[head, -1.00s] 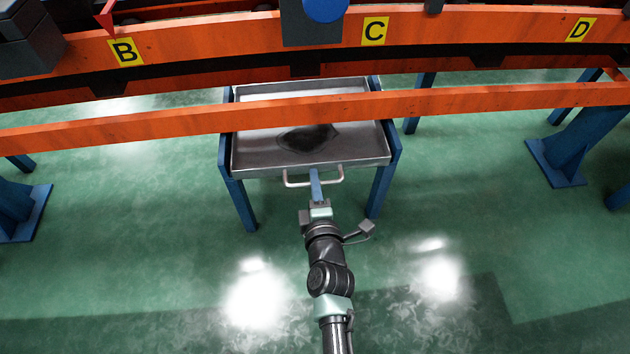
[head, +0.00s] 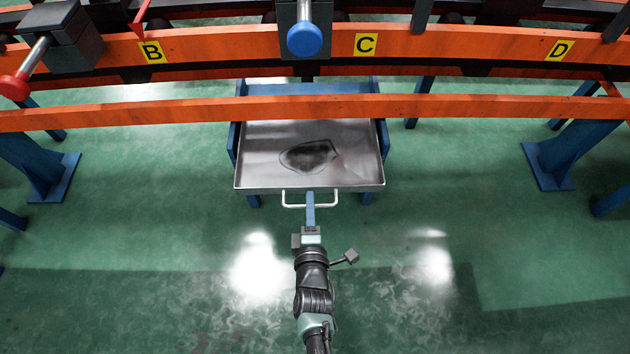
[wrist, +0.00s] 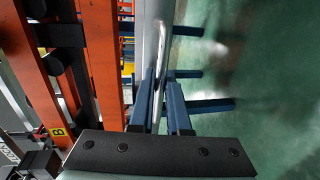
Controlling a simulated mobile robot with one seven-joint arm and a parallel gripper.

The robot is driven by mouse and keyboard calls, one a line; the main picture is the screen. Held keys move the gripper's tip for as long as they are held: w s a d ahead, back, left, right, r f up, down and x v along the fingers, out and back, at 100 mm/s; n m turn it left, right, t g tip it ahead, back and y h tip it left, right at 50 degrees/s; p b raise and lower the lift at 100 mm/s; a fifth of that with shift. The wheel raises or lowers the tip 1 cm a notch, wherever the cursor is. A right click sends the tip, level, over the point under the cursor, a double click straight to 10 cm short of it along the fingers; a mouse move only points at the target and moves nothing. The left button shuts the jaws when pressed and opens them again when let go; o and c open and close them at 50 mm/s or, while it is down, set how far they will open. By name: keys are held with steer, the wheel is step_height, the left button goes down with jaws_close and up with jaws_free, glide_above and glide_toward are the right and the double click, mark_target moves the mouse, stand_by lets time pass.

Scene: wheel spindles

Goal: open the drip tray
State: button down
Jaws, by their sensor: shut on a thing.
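The drip tray (head: 262,168) is a shallow grey metal tray with a dark stain on its floor. It sits in a blue stand (head: 383,140) under the orange rails, and its front part sticks out past the stand's front legs. A pale bar handle (head: 287,200) is on its front wall. My gripper (head: 310,197) is shut on the middle of this handle. In the wrist view my blue fingers (wrist: 161,88) stand on both sides of the handle bar (wrist: 160,65). The tray's back end is partly hidden by the lower rail.
Orange rails (head: 440,107) cross above the tray, with yellow labels B, C and D. A blue knob (head: 304,38) and a red knob (head: 14,88) are on the upper rail. Blue support legs (head: 565,150) stand at both sides. The green floor in front is clear.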

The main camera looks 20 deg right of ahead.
steer(key=f+p+v, duration=0.3)
steer(key=p+v, duration=0.1)
steer(key=v, duration=1)
steer(key=shift+s, duration=0.5)
steer(key=shift+a, duration=0.1)
steer(key=c, duration=0.9)
jaws_free()
steer(key=shift+a+r, duration=0.1)
steer(key=p+v, duration=0.4)
steer(key=v, duration=0.8)
steer(key=shift+s+a, duration=0.1)
steer(key=shift+s, duration=0.3)
